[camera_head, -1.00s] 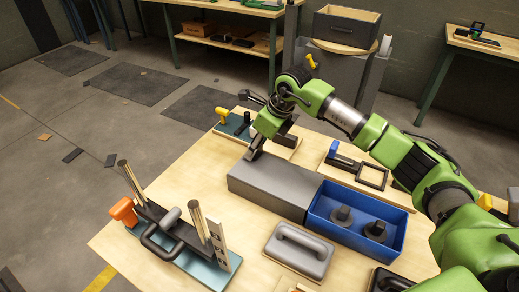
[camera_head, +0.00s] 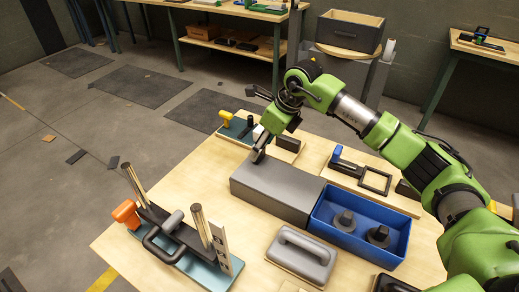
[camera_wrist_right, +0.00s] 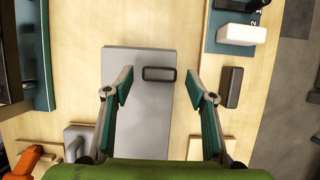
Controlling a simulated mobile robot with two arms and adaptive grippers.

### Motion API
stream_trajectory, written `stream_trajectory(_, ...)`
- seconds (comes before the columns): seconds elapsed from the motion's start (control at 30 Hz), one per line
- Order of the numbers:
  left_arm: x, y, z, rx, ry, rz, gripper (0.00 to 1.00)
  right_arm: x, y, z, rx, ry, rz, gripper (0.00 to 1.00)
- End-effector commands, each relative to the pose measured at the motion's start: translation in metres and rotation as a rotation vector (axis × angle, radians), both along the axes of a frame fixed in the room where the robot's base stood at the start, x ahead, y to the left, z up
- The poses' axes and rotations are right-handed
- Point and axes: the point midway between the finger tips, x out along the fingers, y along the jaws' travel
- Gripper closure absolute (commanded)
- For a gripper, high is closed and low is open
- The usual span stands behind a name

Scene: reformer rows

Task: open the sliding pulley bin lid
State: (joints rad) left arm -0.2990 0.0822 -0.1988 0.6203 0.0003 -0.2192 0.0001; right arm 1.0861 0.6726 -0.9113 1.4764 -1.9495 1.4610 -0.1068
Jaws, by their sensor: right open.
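The grey lid (camera_head: 275,190) is a flat slab at the left end of the blue bin (camera_head: 375,258). The bin's right part is uncovered, and two dark pulleys (camera_head: 343,219) stand in it. In the right wrist view, the grey lid (camera_wrist_right: 140,110) carries a small dark handle (camera_wrist_right: 159,74) near its far end. My right gripper (camera_head: 259,155) is over the lid's far left end. In the wrist view, the open right gripper (camera_wrist_right: 159,84) has one finger on each side of the handle, with gaps. Contact with the lid is unclear. My left gripper is out of view.
A fixture with two metal posts and an orange knob (camera_head: 125,212) stands left. A grey handled block (camera_head: 300,255) lies in front of the bin. A board with a black frame (camera_head: 376,181) lies behind it, and a yellow-knobbed teal board (camera_head: 226,116) lies far left.

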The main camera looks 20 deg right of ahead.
Motion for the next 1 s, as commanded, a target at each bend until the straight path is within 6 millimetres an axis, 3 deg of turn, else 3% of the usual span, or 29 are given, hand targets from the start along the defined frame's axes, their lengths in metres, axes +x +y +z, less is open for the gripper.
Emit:
stream_trajectory(0.2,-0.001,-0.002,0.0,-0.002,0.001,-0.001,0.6,-0.013,-0.013,0.046,0.0,-0.005,-0.002,0.49)
stream_trajectory(0.4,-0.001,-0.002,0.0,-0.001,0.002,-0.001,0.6,-0.022,-0.021,0.074,0.0,-0.002,-0.002,0.49)
stream_trajectory(0.6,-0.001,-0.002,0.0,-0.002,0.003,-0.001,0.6,-0.026,-0.023,0.084,0.0,0.001,-0.001,0.49)
stream_trajectory(1.0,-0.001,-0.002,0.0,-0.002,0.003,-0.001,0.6,-0.026,-0.023,0.085,0.0,0.0,-0.001,0.49)
